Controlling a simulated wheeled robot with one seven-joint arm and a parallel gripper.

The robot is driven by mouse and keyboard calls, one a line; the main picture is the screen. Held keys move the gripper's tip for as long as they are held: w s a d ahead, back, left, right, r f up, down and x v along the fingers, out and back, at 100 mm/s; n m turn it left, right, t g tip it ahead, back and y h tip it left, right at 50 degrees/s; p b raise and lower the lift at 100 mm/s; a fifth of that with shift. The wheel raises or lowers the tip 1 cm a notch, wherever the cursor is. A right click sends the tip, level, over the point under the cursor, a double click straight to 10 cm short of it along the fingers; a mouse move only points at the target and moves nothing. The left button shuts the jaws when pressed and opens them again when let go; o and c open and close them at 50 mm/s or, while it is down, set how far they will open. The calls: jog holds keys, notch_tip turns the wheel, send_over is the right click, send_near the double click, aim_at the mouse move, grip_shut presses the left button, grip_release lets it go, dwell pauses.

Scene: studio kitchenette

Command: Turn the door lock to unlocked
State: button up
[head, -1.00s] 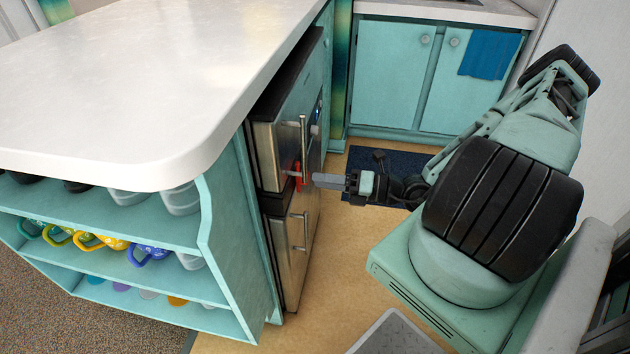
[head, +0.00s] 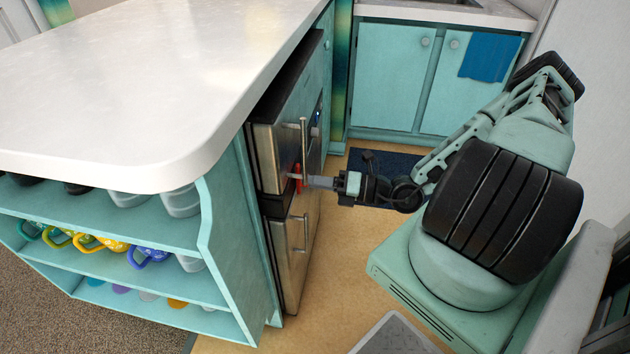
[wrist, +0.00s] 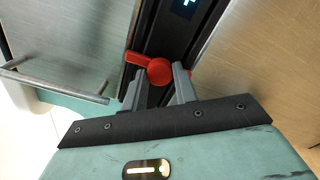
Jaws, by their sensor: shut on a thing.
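The door lock (wrist: 158,71) is a red round knob with a short red arm pointing left in the wrist view. It sits on a dark strip between two steel door panels. In the head view the lock (head: 298,172) is a small red piece on the steel appliance front, partly hidden by a handle. My gripper (head: 309,181) reaches it from the right. In the wrist view my gripper (wrist: 158,84) has one grey finger on each side of the lock, shut on it. A bit of red shows beyond the right finger.
A vertical bar handle (head: 304,145) stands close to the lock, and a lower handle (head: 300,232) is below. The white counter (head: 110,90) overhangs at left, above shelves with several mugs. Teal cabinets (head: 390,75) stand at the back. The tan floor (head: 345,250) is clear before the appliance.

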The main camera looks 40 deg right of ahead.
jog(key=shift+r, duration=0.15)
jog(key=n+p, duration=1.7)
jog(key=p, duration=0.1)
jog(key=shift+n, duration=0.3)
dwell(0.3)
jog(key=o, duration=1)
jog(key=shift+c, duration=0.2)
jog(key=shift+d, duration=0.1)
